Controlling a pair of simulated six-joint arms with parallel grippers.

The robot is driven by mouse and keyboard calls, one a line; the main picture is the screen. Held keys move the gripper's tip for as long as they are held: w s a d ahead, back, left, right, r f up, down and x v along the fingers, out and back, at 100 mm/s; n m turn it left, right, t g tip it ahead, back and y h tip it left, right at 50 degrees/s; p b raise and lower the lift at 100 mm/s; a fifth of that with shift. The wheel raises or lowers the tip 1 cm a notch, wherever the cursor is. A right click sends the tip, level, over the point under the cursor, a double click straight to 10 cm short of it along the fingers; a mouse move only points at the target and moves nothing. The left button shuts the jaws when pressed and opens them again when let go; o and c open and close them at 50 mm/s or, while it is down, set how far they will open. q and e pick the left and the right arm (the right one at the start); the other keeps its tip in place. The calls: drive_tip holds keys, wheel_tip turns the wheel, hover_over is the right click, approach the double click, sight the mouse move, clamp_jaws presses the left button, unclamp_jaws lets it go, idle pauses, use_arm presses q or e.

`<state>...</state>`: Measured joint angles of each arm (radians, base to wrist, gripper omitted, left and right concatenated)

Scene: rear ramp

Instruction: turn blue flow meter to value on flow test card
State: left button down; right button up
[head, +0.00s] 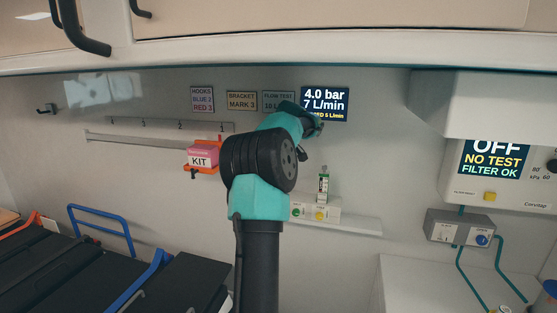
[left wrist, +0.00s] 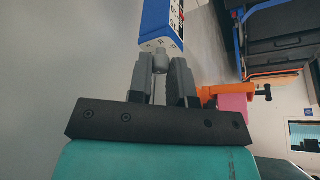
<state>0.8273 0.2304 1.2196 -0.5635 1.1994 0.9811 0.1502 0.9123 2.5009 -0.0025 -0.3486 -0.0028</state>
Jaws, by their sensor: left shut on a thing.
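The blue flow meter (left wrist: 160,22) shows at the top of the left wrist view, a blue block with a pale marked face and a small grey knob (left wrist: 160,62). My left gripper (left wrist: 162,84) has its fingers on either side of that knob and is shut on it. In the head view my arm and gripper (head: 316,127) hide the blue flow meter. The flow test card (head: 278,101) is on the wall; "FLOW TEST" and "10 L" read, the rest is partly covered. The display (head: 325,103) reads "4.0 bar", "7 L/min" and a partly covered line ending "5 L/min". My right gripper is out of view.
Other wall cards (head: 202,98) read hooks and bracket values. A pink kit box (head: 202,156) hangs in an orange holder left of my arm. Overhead cabinets (head: 300,40) bound the top. A grey wall unit (head: 500,180) stands right.

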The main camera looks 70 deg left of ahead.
use_arm(q)
drive_tip(key=shift+m, duration=0.3)
drive_tip(key=shift+s+m+t, duration=0.15)
drive_tip(key=shift+m+t, duration=0.45)
drive_tip(key=shift+m, duration=0.85)
drive_tip(key=shift+s+m+t, duration=0.1)
drive_tip(key=shift+m+t, duration=0.5)
drive_tip(key=shift+m, duration=0.85)
drive_tip(key=c, duration=1)
unclamp_jaws()
drive_tip(key=shift+c, duration=0.2)
drive_tip(key=shift+r, duration=0.15)
drive_tip(key=v, duration=0.7)
drive_tip(key=shift+r, duration=0.15)
